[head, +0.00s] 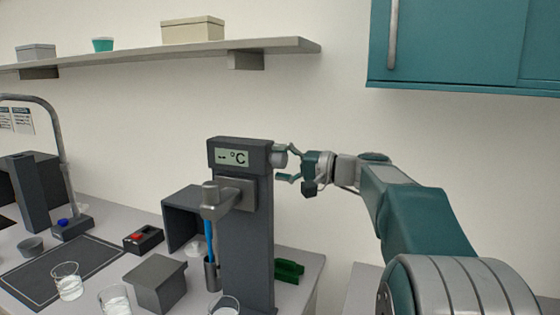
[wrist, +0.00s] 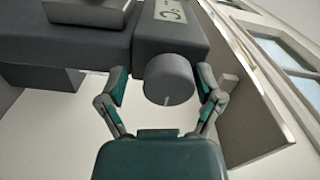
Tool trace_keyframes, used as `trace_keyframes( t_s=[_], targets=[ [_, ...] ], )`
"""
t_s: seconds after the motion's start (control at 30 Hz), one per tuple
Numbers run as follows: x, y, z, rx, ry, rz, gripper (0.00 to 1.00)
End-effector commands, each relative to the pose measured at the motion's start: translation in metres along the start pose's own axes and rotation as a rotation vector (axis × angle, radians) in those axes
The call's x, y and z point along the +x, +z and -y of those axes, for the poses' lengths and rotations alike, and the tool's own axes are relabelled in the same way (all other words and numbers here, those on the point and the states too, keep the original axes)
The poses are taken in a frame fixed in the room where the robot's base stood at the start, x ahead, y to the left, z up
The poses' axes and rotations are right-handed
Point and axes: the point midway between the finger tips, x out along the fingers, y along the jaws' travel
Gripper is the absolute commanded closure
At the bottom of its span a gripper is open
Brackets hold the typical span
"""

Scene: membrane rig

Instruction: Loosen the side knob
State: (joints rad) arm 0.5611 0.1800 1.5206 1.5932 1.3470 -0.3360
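The side knob (head: 279,156) is a grey cylinder on the right side of the dark rig head, next to its display (head: 232,158), which reads "-- °C". In the wrist view the knob (wrist: 168,80) shows its round face with a light mark near the lower rim. My gripper (head: 288,163) is at the knob from the right. In the wrist view its two fingers (wrist: 164,88) are spread, one on either side of the knob. A gap shows on the left; the right finger is close to the knob, and I cannot tell whether it touches.
The dark rig column (head: 248,240) stands on the bench, with a holder and a blue rod (head: 210,240) in front. Glasses (head: 67,282), a grey block (head: 157,283) and a red-button box (head: 144,239) are to the left. A teal cabinet (head: 450,45) hangs above my arm.

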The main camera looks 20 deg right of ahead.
Motion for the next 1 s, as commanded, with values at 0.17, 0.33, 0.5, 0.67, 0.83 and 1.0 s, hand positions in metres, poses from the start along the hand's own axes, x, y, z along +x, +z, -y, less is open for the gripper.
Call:
trace_keyframes(
  t_s=[0.17, 0.33, 0.5, 0.67, 0.83, 1.0],
  targets=[
    [0.0, 0.0, 0.003, -0.004, -0.003, -0.003, 0.07],
    [-0.001, 0.0, 0.004, -0.006, -0.005, -0.004, 0.07],
    [-0.014, -0.001, 0.004, -0.006, -0.005, -0.006, 0.07],
    [-0.046, -0.002, 0.003, -0.005, -0.004, -0.009, 0.07],
    [-0.082, -0.001, 0.002, -0.005, -0.002, -0.009, 0.07],
    [-0.108, -0.001, 0.002, -0.005, -0.002, -0.006, 0.07]
  ],
)
